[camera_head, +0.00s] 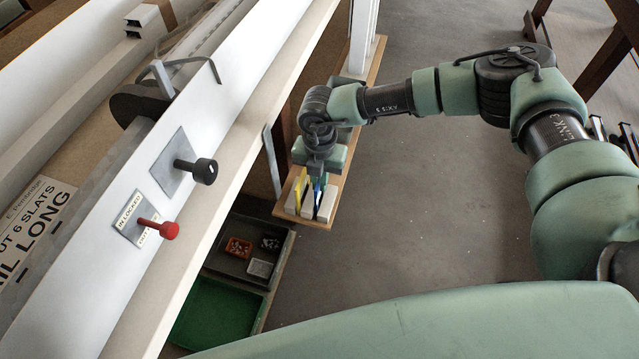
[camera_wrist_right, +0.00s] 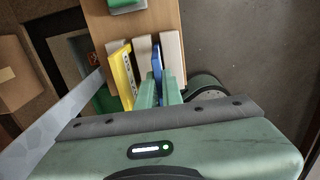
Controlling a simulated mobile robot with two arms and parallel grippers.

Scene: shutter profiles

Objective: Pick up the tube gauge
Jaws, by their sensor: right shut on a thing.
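My right gripper (camera_head: 317,182) is over the end of a narrow wooden shelf, pointing down. Its fingers are shut on a thin blue gauge (camera_wrist_right: 157,62), which stands between pale blocks; the fingers hide part of it. The blue also shows in the head view (camera_head: 317,188). A flat yellow gauge (camera_wrist_right: 122,75) with marks along it stands just left of the fingers, apart from them; it also shows in the head view (camera_head: 298,189). I cannot read which one is labelled tube gauge. My left gripper is out of view.
Pale blocks (camera_head: 306,207) stand on the wooden shelf (camera_wrist_right: 150,22). A long white bench front with a black knob (camera_head: 204,171) and a red knob (camera_head: 168,230) runs close on the left. Below is a green tray (camera_head: 215,312). Open floor lies right.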

